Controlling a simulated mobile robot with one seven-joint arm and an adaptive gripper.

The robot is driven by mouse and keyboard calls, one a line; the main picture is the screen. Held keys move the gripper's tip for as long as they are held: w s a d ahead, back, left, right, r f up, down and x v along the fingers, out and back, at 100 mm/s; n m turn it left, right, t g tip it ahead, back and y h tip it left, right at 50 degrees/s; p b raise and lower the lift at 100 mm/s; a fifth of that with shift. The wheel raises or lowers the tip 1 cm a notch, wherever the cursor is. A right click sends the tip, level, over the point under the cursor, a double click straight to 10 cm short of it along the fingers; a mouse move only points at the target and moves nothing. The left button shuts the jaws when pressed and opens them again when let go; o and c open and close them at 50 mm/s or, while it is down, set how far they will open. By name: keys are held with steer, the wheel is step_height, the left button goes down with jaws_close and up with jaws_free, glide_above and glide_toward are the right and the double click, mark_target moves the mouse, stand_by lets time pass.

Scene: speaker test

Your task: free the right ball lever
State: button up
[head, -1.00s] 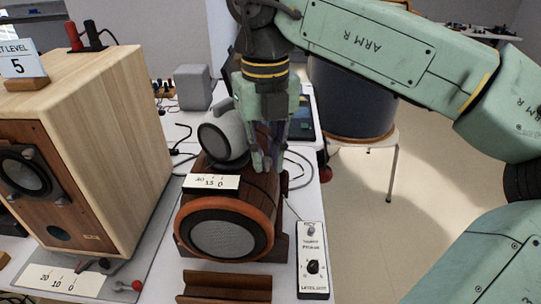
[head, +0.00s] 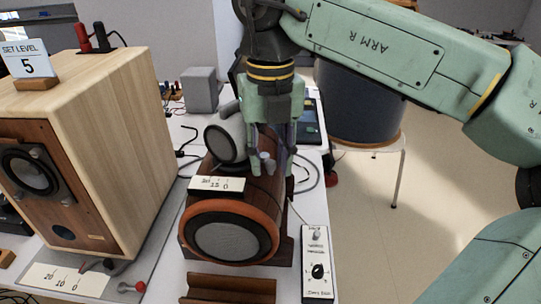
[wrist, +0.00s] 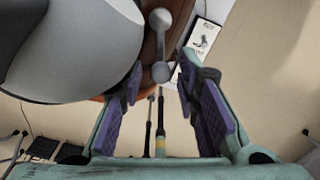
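A grey lever with a ball at each end (wrist: 161,45) sits on top of the brown barrel-shaped speaker (head: 215,213). In the head view its small grey balls (head: 266,163) show by my fingertips. My gripper (wrist: 158,82) points down over it and is open, with one finger on each side of the near ball. Clear gaps show between this ball and both fingers in the wrist view. A red ball (head: 331,180) shows at the table's right edge, partly hidden. Another red-ball lever (head: 138,286) is at the left speaker's base.
A grey round speaker pod (head: 226,140) stands close left of my gripper. The tall wooden speaker (head: 125,120) is at left. A white control box (head: 317,260) lies at front right, a wooden cradle (head: 228,289) in front. Open floor lies to the right.

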mark_target(271, 163)
steer(key=shift+o, duration=0.2)
step_height(271, 163, up, 8)
steer(key=shift+f, duration=0.25)
stand_by(0.5)
